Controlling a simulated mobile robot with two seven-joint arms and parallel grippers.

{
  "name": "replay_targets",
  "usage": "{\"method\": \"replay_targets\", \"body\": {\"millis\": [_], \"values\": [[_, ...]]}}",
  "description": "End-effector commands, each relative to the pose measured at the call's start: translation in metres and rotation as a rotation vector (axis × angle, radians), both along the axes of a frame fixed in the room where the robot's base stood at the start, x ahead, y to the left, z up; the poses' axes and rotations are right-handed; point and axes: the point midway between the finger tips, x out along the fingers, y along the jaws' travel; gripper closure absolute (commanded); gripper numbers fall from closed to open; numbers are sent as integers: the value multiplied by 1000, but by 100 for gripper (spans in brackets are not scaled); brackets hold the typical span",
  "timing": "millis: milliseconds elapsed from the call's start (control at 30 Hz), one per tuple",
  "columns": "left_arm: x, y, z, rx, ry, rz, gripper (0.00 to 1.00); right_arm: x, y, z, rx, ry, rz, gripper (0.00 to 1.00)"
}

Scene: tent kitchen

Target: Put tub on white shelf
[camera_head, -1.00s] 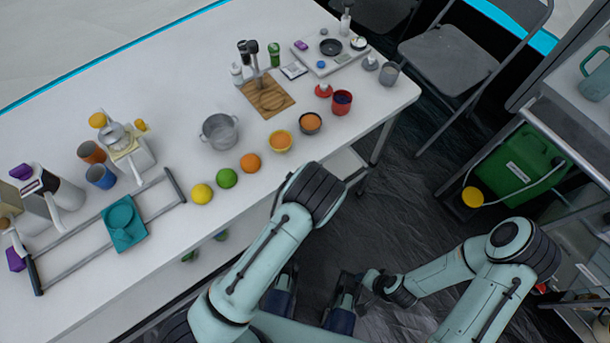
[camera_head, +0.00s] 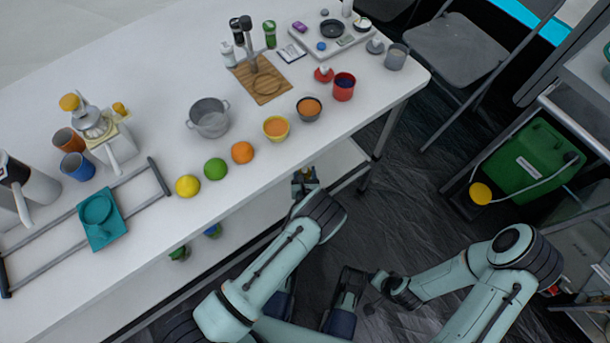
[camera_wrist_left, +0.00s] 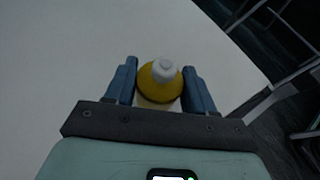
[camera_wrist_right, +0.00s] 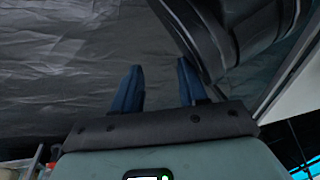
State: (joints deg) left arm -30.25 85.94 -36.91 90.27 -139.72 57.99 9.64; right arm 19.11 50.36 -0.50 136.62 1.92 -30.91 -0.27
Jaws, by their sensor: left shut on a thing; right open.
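The tub (camera_wrist_left: 160,85) has a yellow top with a white knob and a pale lower part, seen in the left wrist view. My left gripper (camera_wrist_left: 160,80) is shut on it, one blue finger on each side. In the head view my left gripper (camera_head: 305,178) is at the table's front edge, in front of the white lower shelf (camera_head: 340,160). A pale, flat surface fills much of the left wrist view behind the tub; whether the tub touches it I cannot tell. My right gripper (camera_wrist_right: 160,88) is open and empty over the dark floor.
The white table (camera_head: 150,215) above the shelf holds fruit, bowls, a grey pot (camera_head: 210,118) and a teal tray (camera_head: 101,219). A table leg (camera_head: 385,140) stands right of my left gripper. Green items (camera_head: 180,253) sit lower left. A green canister (camera_head: 530,160) is at right.

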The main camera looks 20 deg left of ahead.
Motion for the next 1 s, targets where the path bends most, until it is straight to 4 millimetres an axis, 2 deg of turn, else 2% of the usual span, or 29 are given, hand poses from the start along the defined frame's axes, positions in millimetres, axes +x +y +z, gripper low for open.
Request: {"method": "replay_targets", "body": {"millis": [33, 100, 567, 600, 667, 1000], "values": [[0, 0, -13, 1, 1, 0, 85, -7, -1, -9, 0, 25, -3, 57], [0, 0, -19, 0, -1, 0, 85, -14, -3, -13, 1, 47, -4, 57], [0, 0, -22, 0, -1, 0, 85, -19, -3, -16, 3, 64, -5, 57], [0, 0, -22, 0, 0, 0, 40, -20, -3, -16, 4, 65, -5, 57], [0, 0, -22, 0, 0, 0, 20, -19, -3, -15, 3, 64, -5, 57], [0, 0, -20, 0, 0, 0, 19, -18, -3, -14, 3, 60, -5, 57]]}}
